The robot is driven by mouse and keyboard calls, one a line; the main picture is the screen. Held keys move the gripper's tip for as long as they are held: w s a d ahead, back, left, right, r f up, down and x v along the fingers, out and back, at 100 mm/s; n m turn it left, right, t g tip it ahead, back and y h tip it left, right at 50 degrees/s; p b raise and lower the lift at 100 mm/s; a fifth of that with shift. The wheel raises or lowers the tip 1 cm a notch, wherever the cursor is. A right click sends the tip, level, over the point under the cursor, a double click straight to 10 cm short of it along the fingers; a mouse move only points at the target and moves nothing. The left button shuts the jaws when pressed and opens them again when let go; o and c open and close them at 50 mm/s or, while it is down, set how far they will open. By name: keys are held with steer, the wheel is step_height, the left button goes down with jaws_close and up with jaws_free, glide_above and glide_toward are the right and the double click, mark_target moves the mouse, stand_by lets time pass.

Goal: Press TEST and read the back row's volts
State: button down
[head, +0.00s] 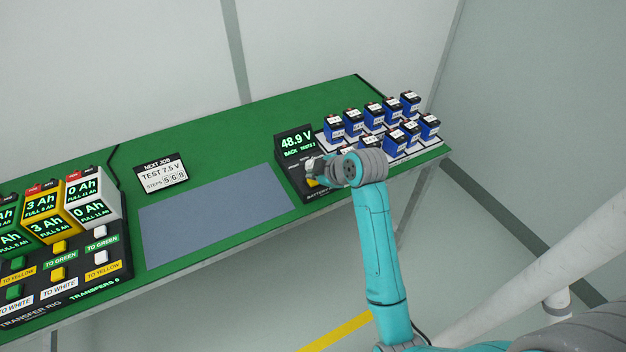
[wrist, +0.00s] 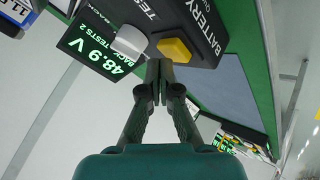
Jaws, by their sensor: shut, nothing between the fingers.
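The battery tester's display (head: 296,143) is lit and reads 48.9 V, BACK, TESTS 2; the same display (wrist: 95,45) shows upside down in the wrist view. The tester has a yellow button (wrist: 174,50) and a pale grey-white knob or button (wrist: 130,41) beside it. Part of the word TEST shows near the pale one. My gripper (wrist: 161,66) is shut and empty, its tips close to the yellow button and the pale part; I cannot tell whether they touch. Blue batteries (head: 334,128) stand in a back and a front row on white racks; my wrist partly hides the front row.
A bare grey mat (head: 215,213) lies left of the tester. The transfer rig (head: 110,277) with coloured packs and buttons stands at the far left. Green bench (head: 230,130) behind is clear.

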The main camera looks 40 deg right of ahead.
mark_target(314, 182)
steer(key=shift+r, duration=0.45)
steer(key=shift+r, duration=2.5)
steer(key=s+a+f+m, duration=0.1)
steer(key=a+f, duration=0.1)
steer(key=f, duration=0.1)
steer(key=s+a+f+m, duration=0.1)
steer(key=s+a+f, duration=0.1)
steer(key=a+f, duration=0.1)
steer(key=s+a+f+m+t, duration=0.1)
steer(key=s+a+f, duration=0.1)
steer(key=a+f, duration=0.1)
steer(key=shift+s+a+f, duration=0.1)
steer(key=shift+a+f, duration=0.15)
steer(key=shift+f, duration=0.3)
steer(key=s+a+f+m+t, duration=0.2)
steer(key=s+a, duration=0.4)
steer(key=s, duration=0.5)
steer(key=s+a+f+m+t, duration=0.15)
steer(key=s+a, duration=0.45)
steer(key=s, duration=0.6)
steer(key=s+a+r+m+t, duration=0.1)
steer(key=s+a+r, duration=0.2)
steer(key=s+r, duration=0.4)
steer(key=s, duration=0.4)
steer(key=shift+r+m+y, duration=0.2)
steer(key=shift+m+y, duration=0.1)
steer(key=shift+m, duration=0.05)
